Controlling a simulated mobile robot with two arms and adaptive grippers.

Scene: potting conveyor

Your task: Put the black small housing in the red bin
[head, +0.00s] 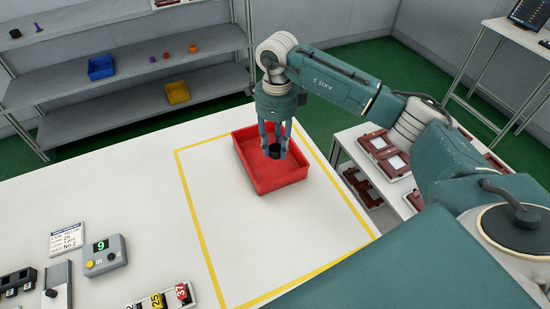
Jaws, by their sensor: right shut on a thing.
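The black small housing (274,151) is between the fingers of my right gripper (274,147). The gripper points down and is shut on it. The housing shows in front of the inside of the red bin (280,185); the picture does not make clear how high it is above the bin's floor. The red bin stands on the white table inside a yellow outline, near the far edge. No other object shows in the bin, though the gripper hides part of it. My left gripper is not in view.
A grey control box (104,256) with a green display stands on the table at the left, beside a small black-and-white fixture. Numbered tags (170,297) lie at the front edge. Grey shelves (140,85) stand behind. The table within the yellow outline is clear in front of the bin.

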